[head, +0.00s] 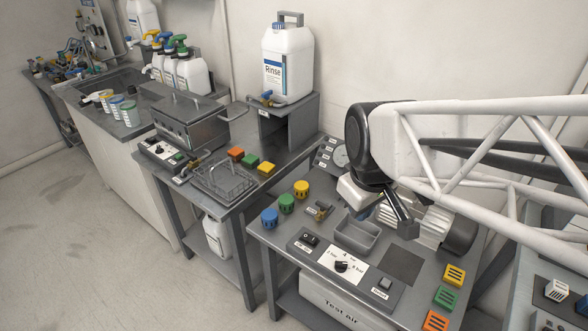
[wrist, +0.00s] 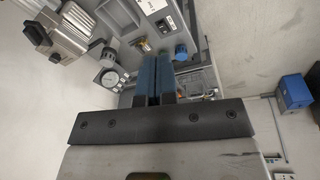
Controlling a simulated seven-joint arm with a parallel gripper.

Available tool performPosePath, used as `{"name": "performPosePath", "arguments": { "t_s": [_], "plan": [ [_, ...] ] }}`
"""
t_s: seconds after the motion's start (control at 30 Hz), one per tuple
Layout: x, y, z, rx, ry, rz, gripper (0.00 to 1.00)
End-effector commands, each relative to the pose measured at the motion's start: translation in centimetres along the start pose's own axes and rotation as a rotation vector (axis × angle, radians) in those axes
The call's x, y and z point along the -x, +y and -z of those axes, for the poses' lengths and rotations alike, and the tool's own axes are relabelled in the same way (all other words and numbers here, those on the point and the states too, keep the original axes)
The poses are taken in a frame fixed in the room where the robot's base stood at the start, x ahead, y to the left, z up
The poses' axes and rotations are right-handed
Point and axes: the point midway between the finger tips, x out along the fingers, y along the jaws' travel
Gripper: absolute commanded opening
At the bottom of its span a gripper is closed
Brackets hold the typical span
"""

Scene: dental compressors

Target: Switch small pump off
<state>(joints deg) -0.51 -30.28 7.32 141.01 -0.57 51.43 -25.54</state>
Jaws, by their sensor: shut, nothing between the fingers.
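My gripper (head: 364,213) is above the bench with the grey control panel, over the area of the small grey tray. In the wrist view its two dark blue fingers (wrist: 153,80) are shut together and empty. A silver ribbed pump with a dark end (head: 432,226) lies behind the gripper, partly hidden by my arm. The panel carries a black switch (head: 310,239) at left, a rotary dial (head: 342,266) on a white plate, and another switch (head: 384,284) at right. Their labels and the switch positions are too small to read. Nothing touches the fingers.
Blue (head: 269,219), green (head: 287,203) and yellow (head: 301,188) knobs stand at the bench's left. A grey tray (head: 358,235) sits behind the panel. Yellow, green and orange blocks (head: 445,298) stand at right. A round gauge (head: 340,157) is at the back.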

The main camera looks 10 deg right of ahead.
Motion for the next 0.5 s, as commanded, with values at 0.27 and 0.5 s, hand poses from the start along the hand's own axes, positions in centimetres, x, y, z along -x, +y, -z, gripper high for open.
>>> {"name": "performPosePath", "arguments": {
  "t_s": [0.27, 0.5],
  "plan": [
    [-2.4, 1.0, 3.1, 0.318, -0.026, 0.021, 0.0],
    [-4.8, 1.7, 5.6, 0.594, -0.043, 0.045, 0.0]
  ]
}}
